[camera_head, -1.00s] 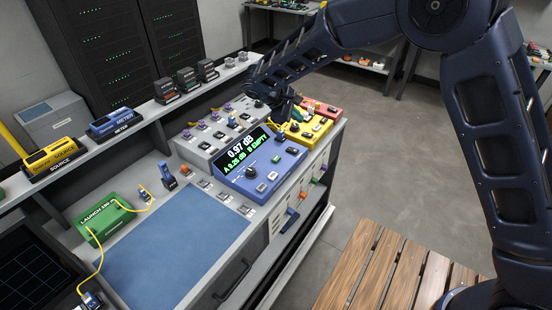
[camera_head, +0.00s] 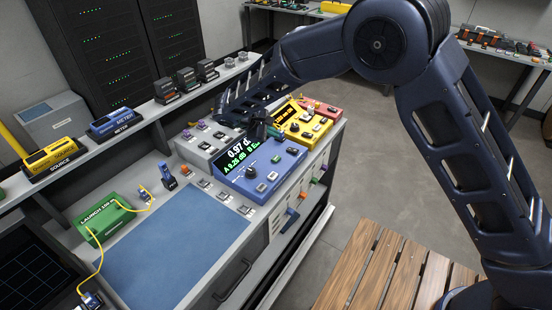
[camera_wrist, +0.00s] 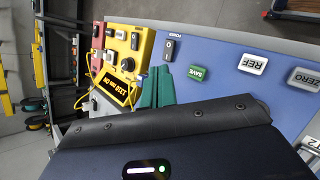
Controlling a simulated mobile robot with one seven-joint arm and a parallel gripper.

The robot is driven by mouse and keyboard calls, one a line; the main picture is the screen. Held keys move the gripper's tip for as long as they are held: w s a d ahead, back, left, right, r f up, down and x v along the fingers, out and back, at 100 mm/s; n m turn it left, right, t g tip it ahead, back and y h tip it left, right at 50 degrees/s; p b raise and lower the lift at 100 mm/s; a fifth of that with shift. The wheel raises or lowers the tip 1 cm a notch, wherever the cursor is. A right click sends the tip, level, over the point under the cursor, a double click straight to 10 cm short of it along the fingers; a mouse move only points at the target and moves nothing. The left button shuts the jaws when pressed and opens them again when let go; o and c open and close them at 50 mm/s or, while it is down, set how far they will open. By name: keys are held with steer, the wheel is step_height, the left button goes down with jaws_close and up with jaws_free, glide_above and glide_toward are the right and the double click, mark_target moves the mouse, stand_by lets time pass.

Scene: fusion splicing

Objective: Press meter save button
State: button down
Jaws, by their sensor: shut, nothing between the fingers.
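The blue meter (camera_head: 290,162) stands on the bench, its display (camera_head: 238,155) partly covered by my arm and gripper. In the wrist view, the meter's blue panel (camera_wrist: 225,48) carries a green SAVE button (camera_wrist: 197,73), with the grey REF (camera_wrist: 252,63) and ZERO (camera_wrist: 304,77) buttons to its right and a power switch (camera_wrist: 168,48) above left. My gripper's green fingers (camera_wrist: 158,88) are shut and empty, just left of the SAVE button in that view. I cannot tell whether they touch the panel. In the head view, my gripper (camera_head: 268,132) is over the meter's far side.
A yellow unit (camera_head: 305,128) and a red unit (camera_head: 322,109) stand beyond the meter. A grey unit (camera_head: 194,150) with purple-capped parts is on its left. A blue mat (camera_head: 180,245) and a green launch box (camera_head: 104,219) lie nearer.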

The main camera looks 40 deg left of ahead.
mark_target(273, 159)
steer(key=shift+f, duration=4)
steer(key=shift+f, duration=0.2)
steer(key=shift+f, duration=0.25)
steer(key=shift+f, duration=0.45)
steer(key=shift+r, duration=0.9)
steer(key=shift+r, duration=2.5)
